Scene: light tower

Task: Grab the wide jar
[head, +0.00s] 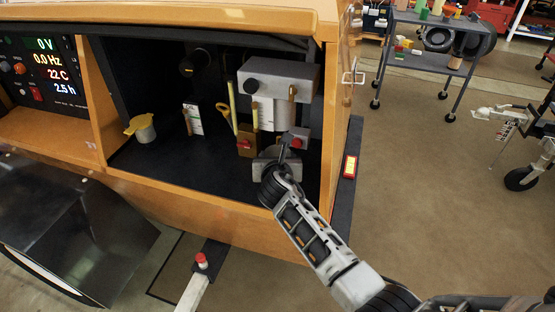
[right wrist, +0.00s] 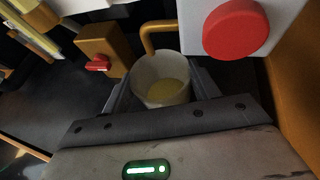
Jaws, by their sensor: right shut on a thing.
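A wide, pale open jar (right wrist: 160,82) with yellowish contents sits between the fingers of my right gripper in the right wrist view. My right gripper (right wrist: 160,88) is shut on it, one finger on each side. In the head view my right gripper (head: 283,155) reaches into the orange cabinet, below the grey filter unit; the jar is hidden there behind the gripper and wrist. A bent brass tube (right wrist: 150,38) ends just above the jar's mouth. My left gripper is not in view.
A brass valve with a red handle (right wrist: 98,66) stands left of the jar. A grey box with a red button (right wrist: 235,28) is close on the right. A yellow-topped grey cup (head: 146,132) stands farther left on the dark cabinet floor. The orange cabinet wall (head: 331,130) bounds the right.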

